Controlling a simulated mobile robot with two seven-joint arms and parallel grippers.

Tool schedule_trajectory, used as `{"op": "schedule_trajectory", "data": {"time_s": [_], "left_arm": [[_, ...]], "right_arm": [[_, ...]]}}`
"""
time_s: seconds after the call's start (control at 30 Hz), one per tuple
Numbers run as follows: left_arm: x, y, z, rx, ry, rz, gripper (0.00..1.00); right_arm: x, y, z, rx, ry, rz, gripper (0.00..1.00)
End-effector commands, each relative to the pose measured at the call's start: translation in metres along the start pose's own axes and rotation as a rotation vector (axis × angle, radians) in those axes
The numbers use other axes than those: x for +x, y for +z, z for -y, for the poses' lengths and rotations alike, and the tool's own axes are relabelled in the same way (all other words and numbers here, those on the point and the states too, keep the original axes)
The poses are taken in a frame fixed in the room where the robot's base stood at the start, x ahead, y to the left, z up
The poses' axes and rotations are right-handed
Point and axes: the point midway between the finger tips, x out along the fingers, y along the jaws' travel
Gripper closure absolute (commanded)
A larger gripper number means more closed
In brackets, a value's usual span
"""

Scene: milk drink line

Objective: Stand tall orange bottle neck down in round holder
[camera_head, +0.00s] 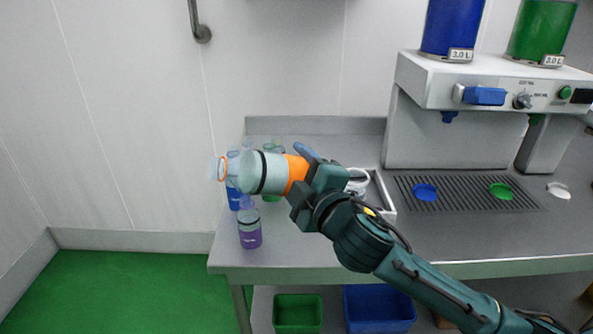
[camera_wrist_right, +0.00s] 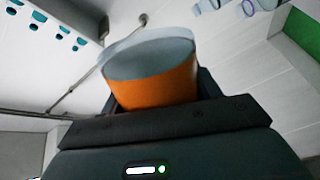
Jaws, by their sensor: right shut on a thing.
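My right gripper (camera_head: 304,173) is shut on the tall orange bottle (camera_head: 275,173), gripping its orange end above the counter. The bottle lies about level, with its clear neck and orange ring pointing left. In the right wrist view its orange body (camera_wrist_right: 155,82) sits between the fingers. A white round piece (camera_head: 357,180), which looks like the round holder, stands on the counter behind my right wrist, partly hidden by it. My left gripper is not in view.
A purple bottle (camera_head: 249,229) stands near the counter's front left. Blue (camera_head: 233,198) and green (camera_head: 271,190) bottles stand behind the held one, partly hidden. The drink machine (camera_head: 455,130) with its drip grille (camera_head: 465,193) is at right.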

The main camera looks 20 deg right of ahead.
Motion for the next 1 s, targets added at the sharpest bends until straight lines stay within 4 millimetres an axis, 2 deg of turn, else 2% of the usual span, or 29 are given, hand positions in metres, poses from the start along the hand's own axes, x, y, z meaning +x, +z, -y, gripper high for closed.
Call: {"op": "schedule_trajectory", "data": {"time_s": [0.1,0.2,0.57,0.8,0.9,1.0], "left_arm": [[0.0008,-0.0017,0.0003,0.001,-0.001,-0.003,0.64],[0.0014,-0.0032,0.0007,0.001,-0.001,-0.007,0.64],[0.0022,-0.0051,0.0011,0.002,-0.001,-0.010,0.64],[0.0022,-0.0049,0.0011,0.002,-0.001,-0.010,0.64],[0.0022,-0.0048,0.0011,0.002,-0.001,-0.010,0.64],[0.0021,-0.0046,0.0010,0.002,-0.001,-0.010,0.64]], "right_arm": [[0.0002,0.0004,-0.0014,-0.225,0.003,0.000,0.60],[0.0001,0.0004,-0.0010,-0.354,0.002,0.001,0.60],[0.0001,0.0000,-0.0008,-0.430,0.001,0.000,0.60],[0.0002,0.0004,-0.0012,-0.820,0.002,0.002,0.60],[0.0002,0.0000,-0.0010,-0.906,0.002,0.001,0.60],[0.0000,0.0001,-0.0004,-0.922,0.001,0.001,0.60]]}}
